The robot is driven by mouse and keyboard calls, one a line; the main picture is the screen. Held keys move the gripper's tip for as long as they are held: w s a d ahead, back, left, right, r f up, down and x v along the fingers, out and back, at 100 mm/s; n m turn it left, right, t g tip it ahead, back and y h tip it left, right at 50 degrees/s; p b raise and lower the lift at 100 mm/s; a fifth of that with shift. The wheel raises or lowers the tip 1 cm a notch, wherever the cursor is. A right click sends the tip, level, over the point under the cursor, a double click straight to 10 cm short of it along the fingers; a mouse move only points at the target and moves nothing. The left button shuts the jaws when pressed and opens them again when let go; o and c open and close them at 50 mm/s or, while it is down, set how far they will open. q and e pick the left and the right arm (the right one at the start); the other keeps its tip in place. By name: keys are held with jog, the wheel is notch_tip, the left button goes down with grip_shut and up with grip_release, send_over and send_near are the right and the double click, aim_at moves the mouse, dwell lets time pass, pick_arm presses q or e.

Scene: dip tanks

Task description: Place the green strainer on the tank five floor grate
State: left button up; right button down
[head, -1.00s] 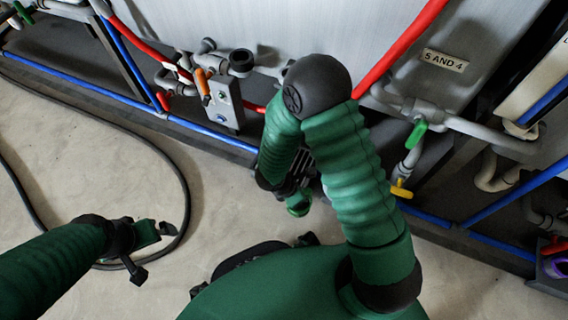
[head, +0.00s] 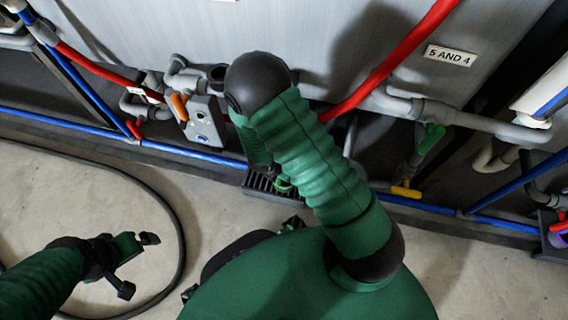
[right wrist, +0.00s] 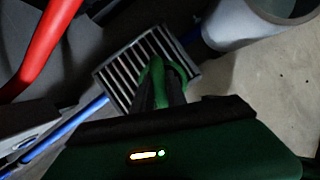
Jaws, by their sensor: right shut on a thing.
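My right gripper (right wrist: 160,85) is shut on the green strainer (right wrist: 182,74), whose curved rim shows around the fingertips. In the right wrist view both are in front of the slatted floor grate (right wrist: 115,72); I cannot tell whether the strainer touches it. In the head view the grate (head: 258,184) lies at the foot of the tank, and a bit of the green strainer (head: 283,185) shows over its right part. My right arm hides most of the right gripper there. My left gripper (head: 138,265) is open and empty above the floor at lower left.
A black hose (head: 178,215) curves over the floor. The floor at lower right is clear.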

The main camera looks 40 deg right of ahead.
jog(key=w+d, duration=0.2)
jog(key=w, duration=0.1)
jog(key=shift+d+f, duration=0.1)
jog(key=shift+d, duration=0.2)
notch_tip(320, 180, down, 4)
jog(key=b, duration=0.3)
jog(key=shift+r, duration=0.2)
jog(key=shift+f, duration=0.15)
jog(key=c, duration=1.3)
grip_release()
jog(key=shift+c, duration=0.2)
